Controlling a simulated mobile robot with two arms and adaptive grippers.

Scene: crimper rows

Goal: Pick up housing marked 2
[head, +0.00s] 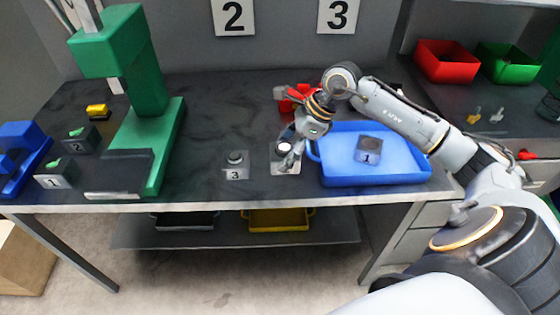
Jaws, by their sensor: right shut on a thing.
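My right gripper (287,159) comes down from the right and is shut on a small grey housing (278,168) on the table, left of the blue tray. The gripper covers its front, so I cannot read its mark. A similar grey housing marked 3 (236,172) stands just to its left. A grey housing marked 1 (369,156) sits in the blue tray (400,178). At the far left, a dark block marked 2 (78,147) with a green piece on top stands behind a similar block marked 1 (54,181). My left gripper is not in view.
A green press (150,85) stands on the table (205,120) at the left, with a yellow piece (97,110) beside it. A red object (290,103) is behind my right gripper. Red (446,63) and green (508,64) bins stand back right. The table's middle back is clear.

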